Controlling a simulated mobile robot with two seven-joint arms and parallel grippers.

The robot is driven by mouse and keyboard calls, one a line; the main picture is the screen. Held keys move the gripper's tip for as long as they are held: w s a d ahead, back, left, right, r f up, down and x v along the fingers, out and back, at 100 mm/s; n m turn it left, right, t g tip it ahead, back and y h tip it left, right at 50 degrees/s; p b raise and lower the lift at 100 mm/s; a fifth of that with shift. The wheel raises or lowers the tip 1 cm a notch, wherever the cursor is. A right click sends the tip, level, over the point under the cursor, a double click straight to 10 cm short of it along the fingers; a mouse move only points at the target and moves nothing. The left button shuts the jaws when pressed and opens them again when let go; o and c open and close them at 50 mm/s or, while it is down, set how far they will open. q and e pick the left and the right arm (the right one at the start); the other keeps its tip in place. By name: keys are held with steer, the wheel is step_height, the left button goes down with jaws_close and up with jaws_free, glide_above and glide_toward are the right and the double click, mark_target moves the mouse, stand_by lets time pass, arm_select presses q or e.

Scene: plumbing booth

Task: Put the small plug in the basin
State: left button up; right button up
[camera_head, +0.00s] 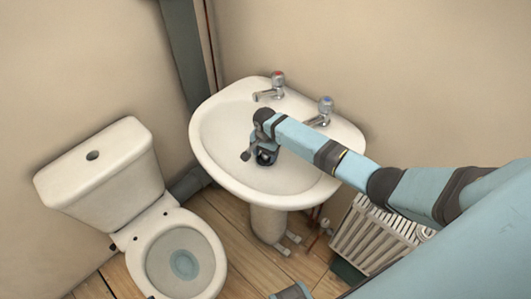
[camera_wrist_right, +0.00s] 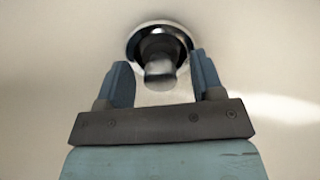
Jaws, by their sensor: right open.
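The white basin (camera_head: 215,125) is on a pedestal against the wall, with its drain (camera_head: 265,158) in the bowl. In the right wrist view the drain's shiny metal ring (camera_wrist_right: 133,42) surrounds a dark opening. The small plug (camera_wrist_right: 160,68), dark with a grey rounded stem, shows at this opening; I cannot tell whether it is seated or just above. My right gripper (camera_head: 257,150) reaches down into the bowl by the drain. In the wrist view its two blue fingers (camera_wrist_right: 160,75) are open, one on each side of the stem, with gaps. My left gripper is not seen.
A toilet (camera_head: 100,165) is to the left. A ribbed white object (camera_head: 375,235) stands on the wooden floor at right.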

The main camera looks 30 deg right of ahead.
step_height(320, 180, up, 14)
steer(key=p, duration=0.1)
steer(key=shift+f+p, duration=0.15)
steer(key=shift+p, duration=0.15)
stand_by(0.4)
